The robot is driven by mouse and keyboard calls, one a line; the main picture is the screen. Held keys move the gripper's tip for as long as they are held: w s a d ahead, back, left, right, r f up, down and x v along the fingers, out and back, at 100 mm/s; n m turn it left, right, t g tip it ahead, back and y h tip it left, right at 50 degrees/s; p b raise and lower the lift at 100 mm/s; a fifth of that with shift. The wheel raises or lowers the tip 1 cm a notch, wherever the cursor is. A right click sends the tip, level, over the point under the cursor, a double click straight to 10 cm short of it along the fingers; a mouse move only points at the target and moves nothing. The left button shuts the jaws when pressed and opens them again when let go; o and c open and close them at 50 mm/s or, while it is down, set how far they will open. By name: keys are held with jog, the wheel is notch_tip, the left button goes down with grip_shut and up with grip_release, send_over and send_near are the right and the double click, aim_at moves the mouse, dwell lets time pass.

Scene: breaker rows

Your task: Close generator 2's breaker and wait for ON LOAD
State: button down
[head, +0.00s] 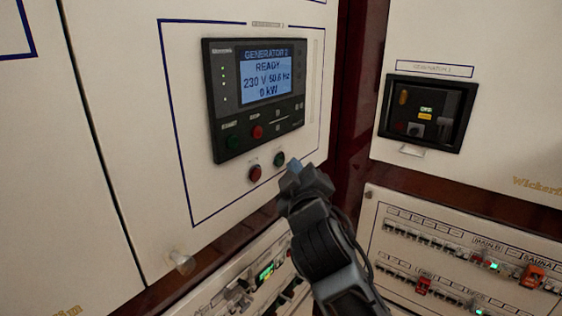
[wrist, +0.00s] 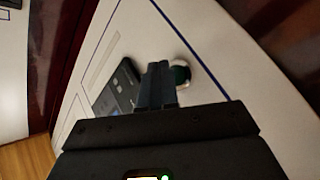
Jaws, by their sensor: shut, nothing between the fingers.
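The generator 2 controller (head: 262,95) is a dark unit on the cream panel at upper middle. Its lit screen (head: 266,75) reads READY, about 230 V and 50 Hz, and 0 kW. Below the unit are a red button (head: 255,173) and a green button (head: 279,159), with labels too small to read. My gripper (head: 295,168) is shut and empty, its tip just right of and below the green button. In the wrist view the fingertips (wrist: 159,70) are beside the round green button (wrist: 182,74); I cannot tell whether they touch it.
A recessed breaker unit (head: 427,112) sits on the right-hand panel. Below are rows of small breakers (head: 460,252), some with red or orange tags. A knob (head: 181,262) sticks out at lower left. Dark red frame strips separate the panels.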

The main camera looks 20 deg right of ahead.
jog(key=shift+w, duration=0.1)
jog(key=shift+w+a, duration=0.25)
jog(key=shift+w+a+b, duration=0.25)
jog(key=shift+w+b, duration=0.05)
jog(key=shift+b, duration=0.05)
dwell(1.0)
jog(key=shift+s+d, duration=0.1)
jog(key=shift+s+d+p, duration=0.45)
jog(key=shift+s, duration=0.1)
dwell(0.3)
jog(key=shift+s+d+p, duration=0.75)
jog(key=shift+s, duration=0.3)
jog(key=shift+s+d+p, duration=0.7)
jog(key=shift+s+p, duration=0.05)
jog(key=shift+s, duration=0.25)
